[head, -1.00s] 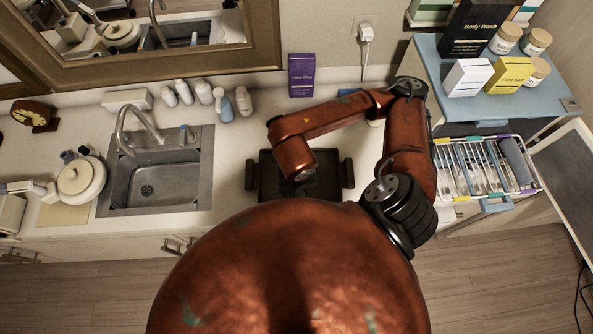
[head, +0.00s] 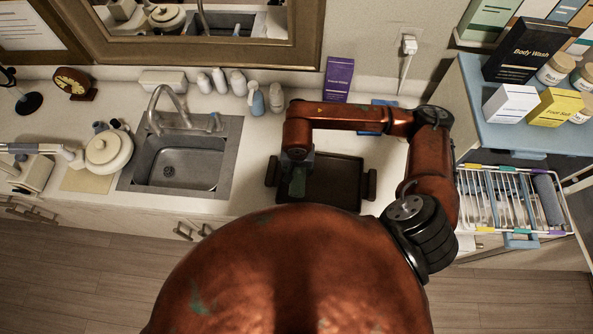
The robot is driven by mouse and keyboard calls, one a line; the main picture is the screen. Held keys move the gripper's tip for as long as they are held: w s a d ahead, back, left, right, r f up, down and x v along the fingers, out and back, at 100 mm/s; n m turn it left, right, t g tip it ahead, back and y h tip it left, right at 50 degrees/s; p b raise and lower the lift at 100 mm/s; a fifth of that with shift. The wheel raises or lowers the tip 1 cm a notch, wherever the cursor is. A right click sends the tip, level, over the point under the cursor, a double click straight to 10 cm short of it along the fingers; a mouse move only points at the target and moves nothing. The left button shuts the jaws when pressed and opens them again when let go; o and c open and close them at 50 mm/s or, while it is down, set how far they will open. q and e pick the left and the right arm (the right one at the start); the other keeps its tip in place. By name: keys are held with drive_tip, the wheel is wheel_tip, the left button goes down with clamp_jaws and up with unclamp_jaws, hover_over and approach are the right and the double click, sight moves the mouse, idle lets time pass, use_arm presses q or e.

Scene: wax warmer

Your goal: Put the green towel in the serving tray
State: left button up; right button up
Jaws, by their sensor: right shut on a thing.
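The dark brown serving tray (head: 338,182) with side handles lies on the counter right of the sink. My right gripper (head: 298,172), partly hidden by its own arm, points down over the left part of the tray. It is shut on the green towel (head: 298,184), a small dark green piece hanging below the fingers. I cannot tell whether the towel touches the tray floor. My big body cover hides the counter's front near the tray. My left gripper is not in view.
A sink with a faucet (head: 180,155) is to the left. Several bottles (head: 255,98) and a purple box (head: 338,79) stand behind. A rack of tools (head: 510,200) and a blue-topped cart with boxes (head: 490,75) are at the right.

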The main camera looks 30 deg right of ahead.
sight(296, 173)
drive_tip(key=shift+w+f, duration=0.45)
drive_tip(key=shift+f, duration=0.05)
drive_tip(key=f+p, duration=0.1)
drive_tip(key=f, duration=0.2)
drive_tip(key=shift+w+f+p, duration=0.2)
drive_tip(key=shift+p, duration=0.15)
drive_tip(key=shift+f, duration=0.1)
drive_tip(key=shift+f, duration=0.1)
drive_tip(key=o, duration=0.9)
drive_tip(key=shift+o, duration=0.2)
